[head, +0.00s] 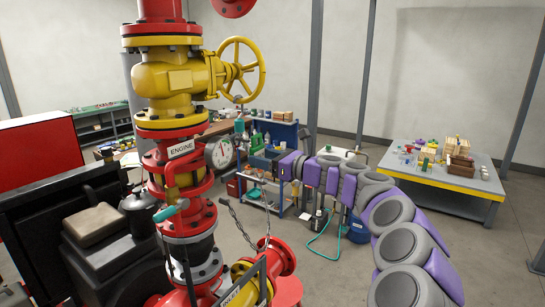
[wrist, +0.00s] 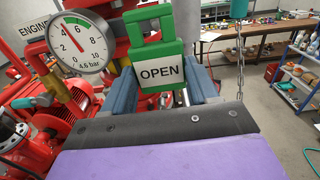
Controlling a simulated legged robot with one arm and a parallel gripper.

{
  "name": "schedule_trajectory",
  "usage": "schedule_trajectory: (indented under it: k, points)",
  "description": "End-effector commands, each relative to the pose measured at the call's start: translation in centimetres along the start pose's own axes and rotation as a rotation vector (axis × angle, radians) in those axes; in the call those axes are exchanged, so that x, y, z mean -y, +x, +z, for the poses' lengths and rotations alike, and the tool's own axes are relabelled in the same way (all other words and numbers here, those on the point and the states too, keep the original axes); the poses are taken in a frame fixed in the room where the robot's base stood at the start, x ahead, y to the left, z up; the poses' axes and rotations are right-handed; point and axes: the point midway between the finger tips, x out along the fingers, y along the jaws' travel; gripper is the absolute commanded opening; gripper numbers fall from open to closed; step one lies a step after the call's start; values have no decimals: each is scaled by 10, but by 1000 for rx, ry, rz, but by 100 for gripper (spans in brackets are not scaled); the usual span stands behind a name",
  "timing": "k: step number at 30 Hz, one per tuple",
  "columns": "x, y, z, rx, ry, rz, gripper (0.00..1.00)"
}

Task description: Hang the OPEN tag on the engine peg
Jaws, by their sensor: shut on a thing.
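The green OPEN tag (wrist: 153,52), with a white OPEN label, is held upright between the blue-grey fingers of my gripper (wrist: 163,88) in the wrist view. It has a green loop at its top. The white ENGINE label (head: 181,149) is on the red and yellow pipe column in the head view. Part of an ENGINE label also shows at the left edge of the wrist view (wrist: 33,55). I cannot make out the engine peg clearly in either view. In the head view my arm reaches in from the right, and I cannot make out the tag surely there.
A round pressure gauge (head: 220,153) stands right of the column; it is left of the tag in the wrist view (wrist: 80,42). A yellow handwheel (head: 243,67) juts out above. A teal-handled valve (head: 171,211) and a hanging chain (head: 240,225) are below. A grey table (head: 440,180) stands right.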

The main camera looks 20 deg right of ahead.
Motion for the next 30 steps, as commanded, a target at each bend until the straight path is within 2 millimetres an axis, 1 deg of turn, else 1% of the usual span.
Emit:
schedule_trajectory:
  k: [3,10,14,17,21,24,26,30]
  points:
    - [16,-9,-3,3,8,-8,29]
    - [29,-20,-4,10,16,-7,29]
    - [24,-16,-4,8,13,-6,29]
    - [17,-10,-3,4,9,-8,29]
    - [3,-2,0,1,0,-3,29]
    - [-2,2,1,0,-1,-2,29]
    - [-1,2,0,1,0,-2,29]
    - [8,-3,-1,5,9,-6,29]
